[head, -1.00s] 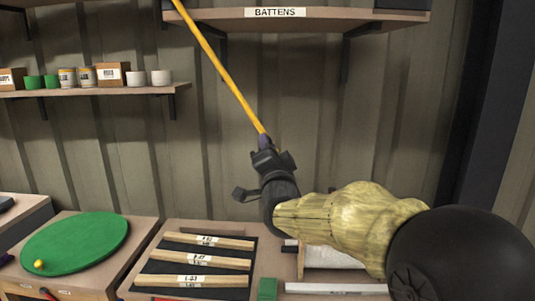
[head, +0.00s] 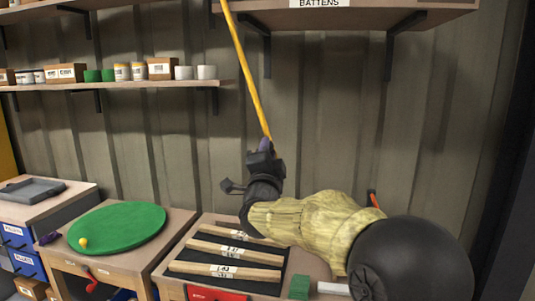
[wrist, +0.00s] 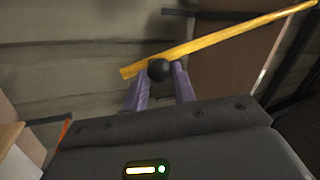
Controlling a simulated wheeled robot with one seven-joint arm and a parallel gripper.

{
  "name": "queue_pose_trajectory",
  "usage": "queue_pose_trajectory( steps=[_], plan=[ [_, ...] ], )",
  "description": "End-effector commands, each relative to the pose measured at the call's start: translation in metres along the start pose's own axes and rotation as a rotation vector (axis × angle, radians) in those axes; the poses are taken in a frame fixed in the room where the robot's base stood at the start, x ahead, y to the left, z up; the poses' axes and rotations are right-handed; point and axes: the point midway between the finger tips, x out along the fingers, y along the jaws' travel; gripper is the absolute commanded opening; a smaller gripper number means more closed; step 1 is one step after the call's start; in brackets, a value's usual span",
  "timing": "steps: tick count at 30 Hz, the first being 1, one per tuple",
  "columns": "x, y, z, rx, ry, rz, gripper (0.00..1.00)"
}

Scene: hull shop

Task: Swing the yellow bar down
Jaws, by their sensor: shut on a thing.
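The yellow bar (head: 247,75) runs from the top of the head view down to my gripper, tilted with its upper end to the left and out of the picture. In the wrist view the yellow bar (wrist: 235,42) slants up to the right, with a dark round knob (wrist: 159,70) near its lower end. My gripper (head: 264,148) is shut on the knob, its two purple fingers (wrist: 159,82) on either side of it. The bar's far end and its pivot are not visible in the head view.
A shelf labelled BATTENS (head: 360,17) hangs above. A stocked shelf (head: 150,86) is at left. Below are a table with a green disc (head: 118,227) and yellow ball (head: 83,243), and a bench with labelled wooden strips (head: 225,271). A green block (head: 299,287) sits nearby.

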Motion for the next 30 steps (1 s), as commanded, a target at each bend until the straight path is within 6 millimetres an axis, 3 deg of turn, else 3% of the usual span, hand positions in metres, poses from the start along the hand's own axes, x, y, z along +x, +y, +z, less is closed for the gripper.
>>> queue_pose_trajectory(
  steps=[5,6,9,20,26,30],
  plan=[
    [-0.001,0.003,0.002,-0.001,-0.005,0.006,0.00],
    [-0.001,0.003,0.002,0.000,-0.005,0.006,0.32],
    [-0.001,0.002,0.002,0.000,-0.004,0.004,0.47],
    [-0.004,0.000,0.002,0.000,-0.004,0.001,0.47],
    [-0.026,0.001,0.002,0.000,-0.004,0.001,0.47],
    [-0.051,0.000,0.002,-0.001,-0.006,0.000,0.47]
  ],
)
